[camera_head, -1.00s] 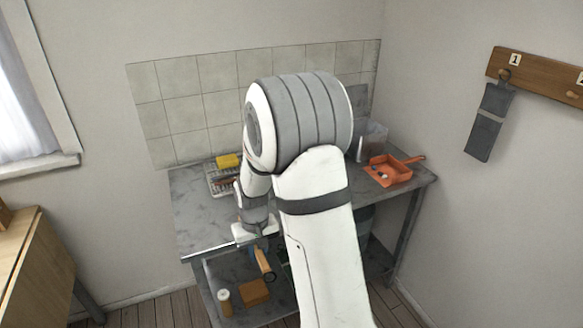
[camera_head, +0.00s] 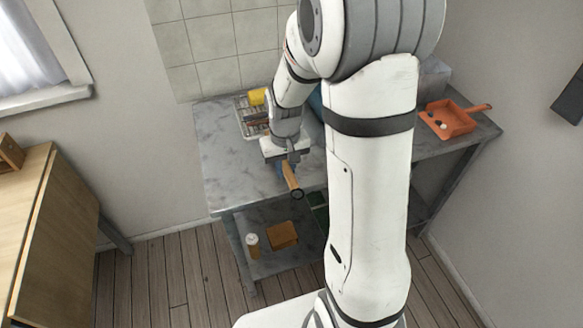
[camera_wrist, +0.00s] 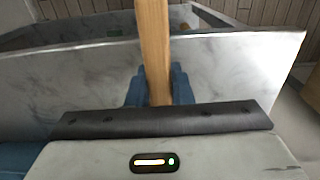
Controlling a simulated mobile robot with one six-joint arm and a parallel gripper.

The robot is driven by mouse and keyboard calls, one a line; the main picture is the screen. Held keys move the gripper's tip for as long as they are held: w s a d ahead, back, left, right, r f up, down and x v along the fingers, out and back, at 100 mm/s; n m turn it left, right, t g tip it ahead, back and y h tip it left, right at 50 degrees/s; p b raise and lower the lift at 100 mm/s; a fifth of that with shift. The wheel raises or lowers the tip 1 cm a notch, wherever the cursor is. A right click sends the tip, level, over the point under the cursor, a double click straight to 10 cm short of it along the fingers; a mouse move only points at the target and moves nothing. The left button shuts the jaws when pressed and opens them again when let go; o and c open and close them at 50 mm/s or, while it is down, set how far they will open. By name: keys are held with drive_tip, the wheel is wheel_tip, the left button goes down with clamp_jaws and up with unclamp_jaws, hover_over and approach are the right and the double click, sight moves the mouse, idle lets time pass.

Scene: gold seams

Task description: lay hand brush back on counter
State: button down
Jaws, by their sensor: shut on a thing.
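The hand brush (camera_head: 292,178) shows as a wooden handle with a dark ring at its end. My gripper (camera_head: 286,166) is shut on it, over the front part of the grey marbled counter (camera_head: 222,160). In the wrist view the wooden handle (camera_wrist: 153,45) stands between my blue fingers (camera_wrist: 153,88) and runs out past the counter's edge (camera_wrist: 240,48). The brush's bristle end is hidden by my gripper and wrist. I cannot tell whether the brush touches the counter.
A dish rack (camera_head: 250,118) with a yellow sponge (camera_head: 258,96) stands at the back of the counter. An orange dustpan (camera_head: 448,120) with small bits in it lies at the right. A brown block (camera_head: 283,235) and a jar (camera_head: 252,242) stand on the lower shelf. The counter's left part is clear.

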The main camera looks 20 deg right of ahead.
drive_tip(key=shift+s+f, duration=0.1)
drive_tip(key=shift+f, duration=1.85)
drive_tip(key=shift+f, duration=0.15)
drive_tip(key=c, duration=1.3)
unclamp_jaws()
